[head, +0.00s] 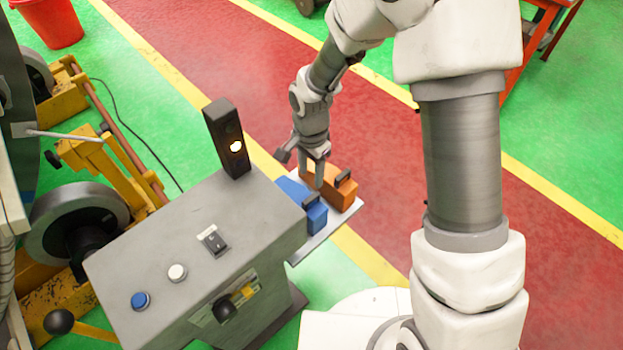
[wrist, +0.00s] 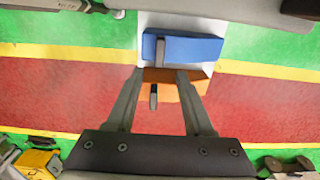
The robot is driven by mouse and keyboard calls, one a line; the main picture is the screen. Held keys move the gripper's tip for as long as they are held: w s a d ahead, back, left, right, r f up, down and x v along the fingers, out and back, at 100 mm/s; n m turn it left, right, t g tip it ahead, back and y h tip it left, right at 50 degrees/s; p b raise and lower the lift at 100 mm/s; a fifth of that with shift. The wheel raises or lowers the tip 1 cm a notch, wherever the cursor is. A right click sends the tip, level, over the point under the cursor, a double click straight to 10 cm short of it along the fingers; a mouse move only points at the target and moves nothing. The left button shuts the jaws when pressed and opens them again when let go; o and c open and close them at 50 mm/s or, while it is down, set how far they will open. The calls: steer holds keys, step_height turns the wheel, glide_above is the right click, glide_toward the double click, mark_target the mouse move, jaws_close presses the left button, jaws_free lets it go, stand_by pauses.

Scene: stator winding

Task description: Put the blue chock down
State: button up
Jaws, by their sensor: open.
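The blue chock (head: 311,213) lies on a pale plate (head: 318,240) beside the grey control box; it also shows in the wrist view (wrist: 195,48) with a grey handle across it. The orange chock (head: 338,192) lies next to it, and in the wrist view (wrist: 180,91) it is partly covered by my fingers. My gripper (head: 317,183) points down near the two chocks. In the wrist view my gripper (wrist: 162,73) has its fingers apart with nothing held between them; the fingertips overlap the orange chock, just short of the blue one. I cannot tell their exact height.
The grey control box (head: 185,255) with buttons and a dark post with a lit lamp (head: 227,137) stands close left of the chocks. Yellow machinery (head: 110,160) is at the far left. The red floor lane (head: 200,60) behind the chocks is clear.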

steer(key=s+d+r+n+t, duration=0.15)
steer(key=d+r, duration=0.35)
steer(key=r, duration=0.5)
steer(key=s+d+r+n+t, duration=0.1)
steer(key=s+d+r+n, duration=0.1)
steer(key=d+r, duration=0.55)
steer(key=s+d+r+n+t, duration=0.3)
steer(key=s+d+r+n, duration=0.2)
steer(key=s+r, duration=0.6)
steer(key=shift+s+d, duration=0.6)
steer(key=shift+s, duration=0.25)
steer(key=shift+a, duration=0.2)
